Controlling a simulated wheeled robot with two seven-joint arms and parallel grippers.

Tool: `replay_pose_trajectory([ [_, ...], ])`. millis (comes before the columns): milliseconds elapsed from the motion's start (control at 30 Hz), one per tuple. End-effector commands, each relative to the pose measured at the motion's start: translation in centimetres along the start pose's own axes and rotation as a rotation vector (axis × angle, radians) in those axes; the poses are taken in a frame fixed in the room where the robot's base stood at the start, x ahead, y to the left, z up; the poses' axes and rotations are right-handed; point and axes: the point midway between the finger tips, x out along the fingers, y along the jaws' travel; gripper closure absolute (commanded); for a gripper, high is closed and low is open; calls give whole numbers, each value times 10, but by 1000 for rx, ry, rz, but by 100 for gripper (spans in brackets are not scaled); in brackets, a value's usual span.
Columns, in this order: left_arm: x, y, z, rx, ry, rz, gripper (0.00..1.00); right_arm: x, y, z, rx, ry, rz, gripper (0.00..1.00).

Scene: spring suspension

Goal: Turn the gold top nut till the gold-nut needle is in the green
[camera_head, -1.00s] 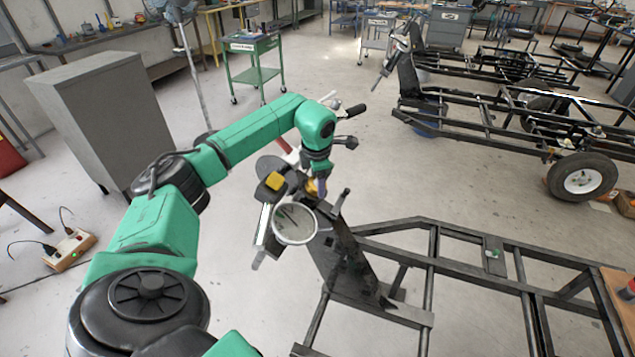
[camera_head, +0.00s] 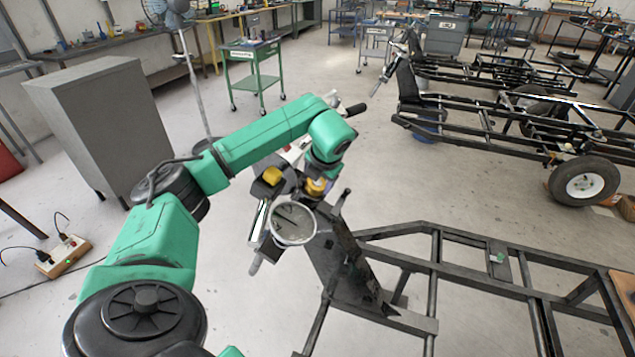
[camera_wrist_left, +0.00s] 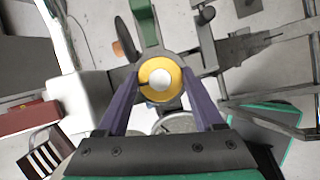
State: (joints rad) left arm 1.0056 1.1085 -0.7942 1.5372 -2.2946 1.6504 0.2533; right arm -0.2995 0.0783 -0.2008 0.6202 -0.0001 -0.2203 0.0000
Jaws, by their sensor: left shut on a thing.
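The gold top nut (camera_wrist_left: 160,77) is a round gold ring with a pale centre in the left wrist view. In the head view it (camera_head: 315,186) shows just below my wrist, on top of the suspension assembly. My left gripper (camera_wrist_left: 161,84) has its two purple fingers on either side of the nut, shut on it from above. A round white-rimmed gauge (camera_head: 293,222) stands just in front of the nut and tilts up. Dark needles show on its face, but I cannot make out a green zone. My right gripper is not in view.
A yellow block (camera_head: 272,176) sits left of the nut. The black frame (camera_head: 430,268) runs right from the suspension. A grey cabinet (camera_head: 108,125) stands at the left, and a green cart (camera_head: 250,75) behind.

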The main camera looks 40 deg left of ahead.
Motion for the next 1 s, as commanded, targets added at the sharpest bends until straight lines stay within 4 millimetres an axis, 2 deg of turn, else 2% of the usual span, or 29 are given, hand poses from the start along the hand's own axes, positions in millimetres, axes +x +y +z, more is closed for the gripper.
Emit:
replay_pose_trajectory([
  [433, -1, 1, 1, -13, -3, 5, 87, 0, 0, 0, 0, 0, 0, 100],
  [467, -1, 1, 1, -13, -3, 5, 24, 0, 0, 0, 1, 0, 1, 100],
  [500, -1, 1, 1, -13, -3, 4, 9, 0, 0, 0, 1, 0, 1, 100],
  [533, -1, 1, 1, -12, -3, 4, 1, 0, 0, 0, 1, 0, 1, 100],
  [867, -2, 0, 1, -11, -2, 4, 1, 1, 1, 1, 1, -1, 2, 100],
  [1000, -14, 0, 1, -11, -5, 4, 1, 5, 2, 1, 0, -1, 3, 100],
])
